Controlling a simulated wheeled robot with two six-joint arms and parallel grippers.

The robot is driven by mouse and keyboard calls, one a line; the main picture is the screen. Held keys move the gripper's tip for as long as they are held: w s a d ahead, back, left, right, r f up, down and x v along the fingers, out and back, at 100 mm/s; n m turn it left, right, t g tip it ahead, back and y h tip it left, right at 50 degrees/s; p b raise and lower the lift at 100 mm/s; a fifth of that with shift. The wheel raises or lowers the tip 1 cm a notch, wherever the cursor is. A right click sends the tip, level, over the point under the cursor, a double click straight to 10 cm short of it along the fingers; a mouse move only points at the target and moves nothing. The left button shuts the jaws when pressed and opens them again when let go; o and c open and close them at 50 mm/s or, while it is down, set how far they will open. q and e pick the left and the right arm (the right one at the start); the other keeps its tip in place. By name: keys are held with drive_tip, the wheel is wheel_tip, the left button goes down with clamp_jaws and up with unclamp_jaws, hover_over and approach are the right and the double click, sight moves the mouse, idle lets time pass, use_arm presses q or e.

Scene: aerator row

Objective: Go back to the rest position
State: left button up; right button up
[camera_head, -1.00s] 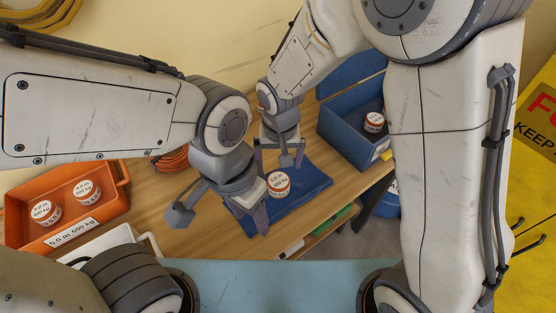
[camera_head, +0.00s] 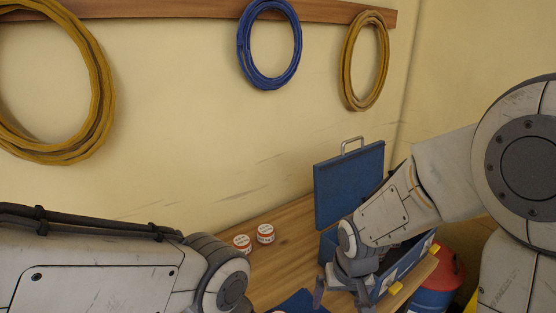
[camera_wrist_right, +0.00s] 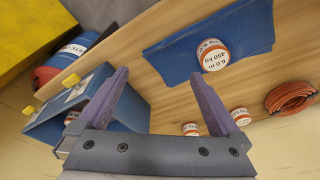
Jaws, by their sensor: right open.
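My right gripper (camera_head: 342,296) is in front of the open blue box, near the lower edge of the head view. In the right wrist view its two purple-grey fingers (camera_wrist_right: 167,98) are spread apart with nothing between them. A labelled orange-and-white tin (camera_wrist_right: 212,56) stands on the blue mat (camera_wrist_right: 165,50), apart from the fingers. In the head view only a corner of the mat (camera_head: 303,301) shows. My left arm comes in from the left, but its gripper is below the picture.
Two small tins (camera_head: 242,243) (camera_head: 265,233) stand at the back of the wooden bench (camera_head: 285,260). The blue box (camera_head: 405,273) has its lid (camera_head: 349,187) raised. An orange coil (camera_wrist_right: 291,100) lies on the bench. Hoses hang on the wall, including a blue one (camera_head: 269,45). A red-and-blue drum (camera_head: 437,290) stands right.

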drive_tip(key=s+d, duration=0.3)
drive_tip(key=d, duration=0.2)
drive_tip(key=s+a+r+n+g, duration=0.1)
drive_tip(key=s+a+r+n, duration=0.2)
drive_tip(key=s+a, duration=0.3)
drive_tip(key=s+a+r+n+g, duration=0.1)
drive_tip(key=s+a+r+n, duration=0.2)
drive_tip(key=s+a, duration=0.4)
drive_tip(key=shift+s+r+n+y, duration=0.35)
drive_tip(key=shift+s+n+y, duration=0.05)
drive_tip(key=shift+s+n, duration=0.15)
